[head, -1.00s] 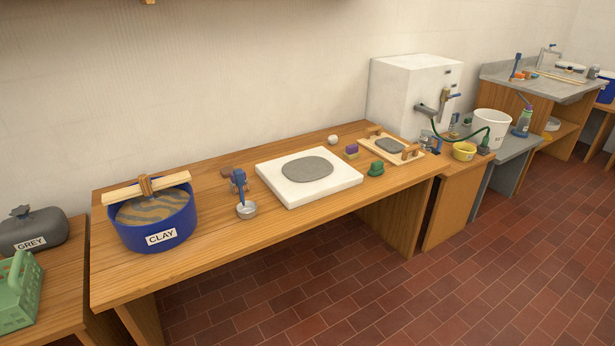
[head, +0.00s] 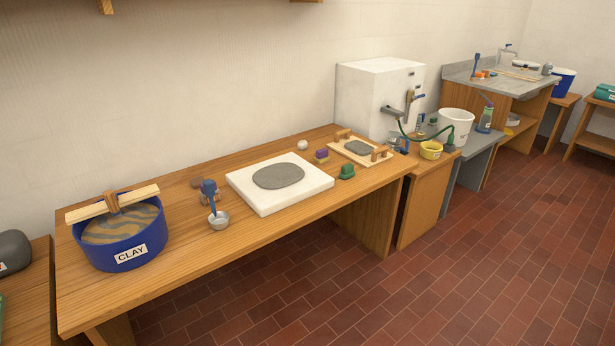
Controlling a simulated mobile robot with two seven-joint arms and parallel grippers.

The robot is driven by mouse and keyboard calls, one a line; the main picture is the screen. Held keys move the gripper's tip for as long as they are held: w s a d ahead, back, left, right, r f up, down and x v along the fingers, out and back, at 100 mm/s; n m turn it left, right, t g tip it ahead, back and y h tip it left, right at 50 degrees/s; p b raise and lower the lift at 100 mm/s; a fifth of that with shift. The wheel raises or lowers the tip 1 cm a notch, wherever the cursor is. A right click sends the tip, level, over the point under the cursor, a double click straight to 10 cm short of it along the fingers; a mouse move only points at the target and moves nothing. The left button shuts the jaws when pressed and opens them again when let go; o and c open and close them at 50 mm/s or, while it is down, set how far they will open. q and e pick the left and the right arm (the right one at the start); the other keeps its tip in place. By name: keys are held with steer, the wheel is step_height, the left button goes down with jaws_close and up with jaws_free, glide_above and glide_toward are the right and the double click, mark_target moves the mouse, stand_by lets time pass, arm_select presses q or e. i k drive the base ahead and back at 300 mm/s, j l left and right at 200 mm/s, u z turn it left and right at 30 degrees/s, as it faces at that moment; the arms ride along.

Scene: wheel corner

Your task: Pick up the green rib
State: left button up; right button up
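A small dark green piece (head: 347,172) lies on the wooden workbench (head: 290,232), just right of the white slab's right corner. It may be the green rib; at this size I cannot make out its exact shape. The white slab (head: 318,190) carries a flat grey clay disc (head: 279,175). Neither of my grippers is in view.
A blue clay tub (head: 125,256) with a wooden bar across it stands at the bench's left end. Brick floor (head: 440,270) in front is clear.

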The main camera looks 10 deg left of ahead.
mark_target(347, 171)
steer(key=i+l+u, duration=0.1)
steer(key=u, duration=0.35)
steer(key=i+l+u, duration=0.2)
steer(key=u, duration=0.25)
steer(key=i+l+u, duration=0.3)
steer(key=i+l, duration=0.15)
steer(key=l, duration=0.25)
steer(key=i+l+u, duration=0.15)
steer(key=l, duration=0.2)
steer(key=i+l, duration=0.15)
steer(key=l, duration=0.2)
steer(key=i+l, duration=0.2)
steer(key=l, duration=0.2)
steer(key=i+l+u, duration=0.1)
steer(key=l, duration=0.25)
steer(key=i, duration=0.05)
